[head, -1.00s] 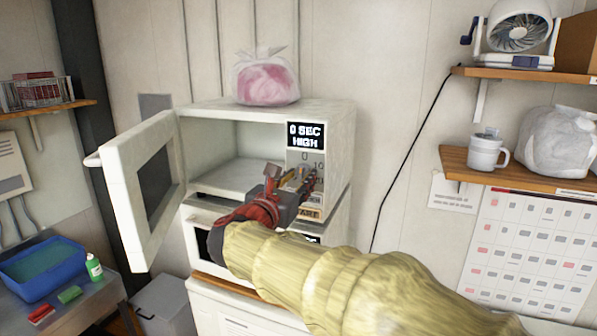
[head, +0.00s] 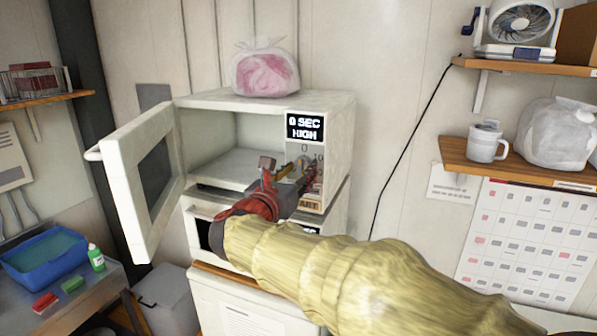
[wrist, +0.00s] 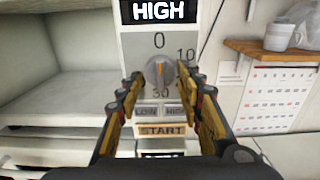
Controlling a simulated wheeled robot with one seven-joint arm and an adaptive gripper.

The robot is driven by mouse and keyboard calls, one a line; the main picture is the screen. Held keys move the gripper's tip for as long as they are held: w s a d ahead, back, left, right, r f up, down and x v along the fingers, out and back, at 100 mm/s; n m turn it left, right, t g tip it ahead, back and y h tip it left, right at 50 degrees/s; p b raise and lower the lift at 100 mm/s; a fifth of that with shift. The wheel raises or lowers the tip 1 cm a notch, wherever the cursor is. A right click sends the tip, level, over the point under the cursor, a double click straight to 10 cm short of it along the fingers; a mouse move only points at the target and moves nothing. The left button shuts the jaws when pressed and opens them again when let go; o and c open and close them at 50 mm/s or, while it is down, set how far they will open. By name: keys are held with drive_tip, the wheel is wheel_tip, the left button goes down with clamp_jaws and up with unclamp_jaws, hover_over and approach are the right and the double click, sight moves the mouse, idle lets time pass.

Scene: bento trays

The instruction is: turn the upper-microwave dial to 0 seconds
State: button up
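The upper microwave (head: 322,130) stands with its door (head: 140,180) swung open to the left. Its display (head: 304,126) reads 0 SEC, HIGH. The round grey dial (wrist: 160,71) shows in the wrist view, with an orange mark pointing up toward the 0. The labels 10 and 30 and the LOW, HIGH and START buttons sit around and below it. My gripper (wrist: 160,84) is open, with one finger on each side of the dial. I cannot tell whether the fingers touch it. In the head view my gripper (head: 298,172) partly hides the dial.
A second microwave (head: 200,228) is directly below. A pink-filled plastic bag (head: 265,72) sits on top. Right are a shelf (head: 520,165) with a mug (head: 487,142) and a white bag (head: 558,140), and a wall calendar (head: 525,245). A blue tub (head: 43,256) is at left.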

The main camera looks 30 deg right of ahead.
drive_tip(key=shift+o, duration=0.9)
drive_tip(key=v, duration=1.2)
